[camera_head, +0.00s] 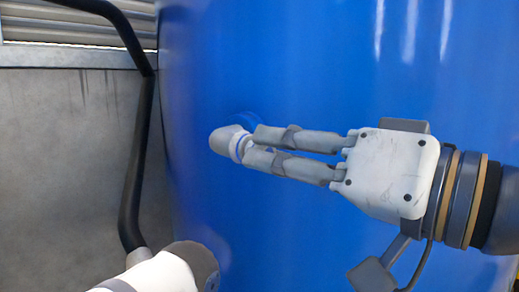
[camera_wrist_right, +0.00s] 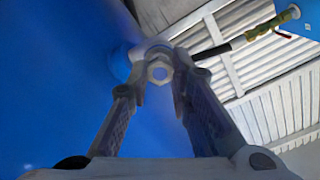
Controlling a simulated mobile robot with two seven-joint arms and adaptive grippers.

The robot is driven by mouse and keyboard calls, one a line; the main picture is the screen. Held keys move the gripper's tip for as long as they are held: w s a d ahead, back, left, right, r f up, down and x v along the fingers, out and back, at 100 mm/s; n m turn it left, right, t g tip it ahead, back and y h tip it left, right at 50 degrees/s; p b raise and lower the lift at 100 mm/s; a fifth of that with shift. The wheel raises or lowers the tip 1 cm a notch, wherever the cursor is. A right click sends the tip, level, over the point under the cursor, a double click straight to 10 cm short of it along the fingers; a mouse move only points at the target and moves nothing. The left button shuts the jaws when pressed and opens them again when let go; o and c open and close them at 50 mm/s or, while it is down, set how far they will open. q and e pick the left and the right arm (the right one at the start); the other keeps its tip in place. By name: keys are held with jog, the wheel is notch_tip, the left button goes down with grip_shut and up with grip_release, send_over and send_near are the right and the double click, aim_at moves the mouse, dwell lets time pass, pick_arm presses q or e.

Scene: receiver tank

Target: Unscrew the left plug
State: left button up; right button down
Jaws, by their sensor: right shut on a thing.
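The blue tank (camera_head: 300,70) fills most of the head view. A pale grey plug (camera_head: 229,141) with a rounded end stands out from its wall, left of centre. My right gripper (camera_head: 250,144) reaches in from the right, and its two fingers are shut on the plug. In the right wrist view the plug shows as a pale hexagonal piece (camera_wrist_right: 158,69) between the fingertips (camera_wrist_right: 160,80), close to the tank wall. The fingertips hide part of it. My left gripper is not in view; only a white and grey piece of my left arm shows at the bottom.
A black hose or pipe (camera_head: 137,160) runs down along the left of the tank, before a grey wall (camera_head: 60,150). A brass valve with a red handle (camera_wrist_right: 273,27) shows at the wrist view's upper right, with corrugated panels (camera_wrist_right: 245,65) behind it.

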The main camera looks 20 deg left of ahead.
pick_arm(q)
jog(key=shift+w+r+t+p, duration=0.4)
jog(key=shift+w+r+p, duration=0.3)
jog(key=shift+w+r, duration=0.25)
pick_arm(e)
jog(key=s+d+n, duration=0.2)
jog(key=d+n, duration=0.3)
jog(key=n, duration=0.6)
jog(key=shift+d, duration=0.35)
